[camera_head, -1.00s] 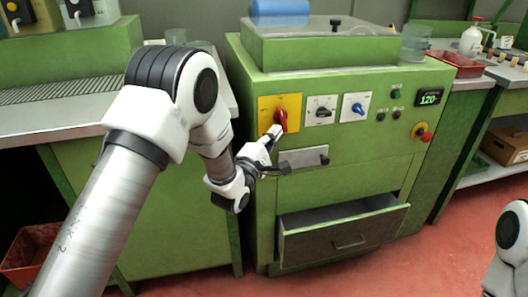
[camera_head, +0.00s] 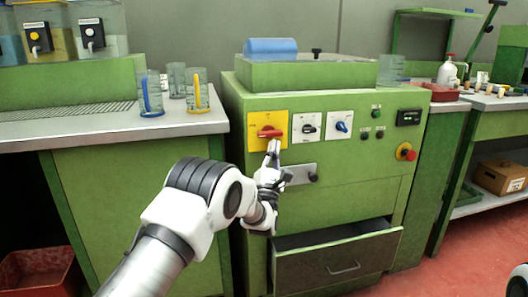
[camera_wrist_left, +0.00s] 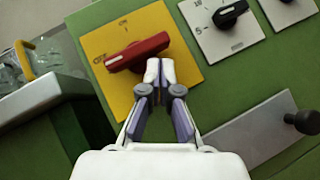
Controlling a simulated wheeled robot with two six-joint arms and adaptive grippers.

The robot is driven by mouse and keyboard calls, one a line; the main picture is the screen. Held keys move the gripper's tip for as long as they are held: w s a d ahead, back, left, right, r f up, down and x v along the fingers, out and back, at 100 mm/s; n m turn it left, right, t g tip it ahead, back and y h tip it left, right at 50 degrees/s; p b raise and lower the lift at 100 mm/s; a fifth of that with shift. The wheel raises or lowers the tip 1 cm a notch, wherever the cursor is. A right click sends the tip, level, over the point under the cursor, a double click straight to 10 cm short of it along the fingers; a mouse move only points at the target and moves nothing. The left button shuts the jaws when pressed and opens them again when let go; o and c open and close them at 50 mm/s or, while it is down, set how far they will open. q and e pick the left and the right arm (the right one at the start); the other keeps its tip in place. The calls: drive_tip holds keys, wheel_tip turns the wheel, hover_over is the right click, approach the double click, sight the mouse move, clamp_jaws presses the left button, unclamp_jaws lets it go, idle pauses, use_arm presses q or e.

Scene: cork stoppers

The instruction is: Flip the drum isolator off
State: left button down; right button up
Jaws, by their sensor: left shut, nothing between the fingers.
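The drum isolator is a red handle (camera_head: 270,132) on a yellow plate (camera_head: 281,115) on the green machine's front. The handle lies about level in the head view. In the left wrist view the red handle (camera_wrist_left: 137,52) points left toward a label that seems to read OFF, with ON at the top of the yellow plate (camera_wrist_left: 122,100). My left gripper (camera_head: 274,145) is shut and empty, its tips just below the handle's right end. Its closed tips also show in the left wrist view (camera_wrist_left: 160,66), close against the handle; contact is unclear. My right gripper is out of view.
A black knob (camera_head: 308,126) and a blue knob (camera_head: 342,127) sit right of the isolator. Below, a drawer (camera_head: 338,264) stands open. Beakers (camera_head: 197,92) stand on the left bench.

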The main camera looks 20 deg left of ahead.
use_arm(q)
drive_tip(key=s+d+f, duration=0.3)
drive_tip(key=s+f, duration=0.3)
drive_tip(key=f, duration=0.5)
drive_tip(key=shift+d+b, duration=0.3)
drive_tip(key=shift+d, duration=0.1)
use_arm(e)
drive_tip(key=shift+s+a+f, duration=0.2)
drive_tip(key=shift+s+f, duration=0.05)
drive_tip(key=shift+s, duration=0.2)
use_arm(q)
drive_tip(key=shift+f, duration=0.15)
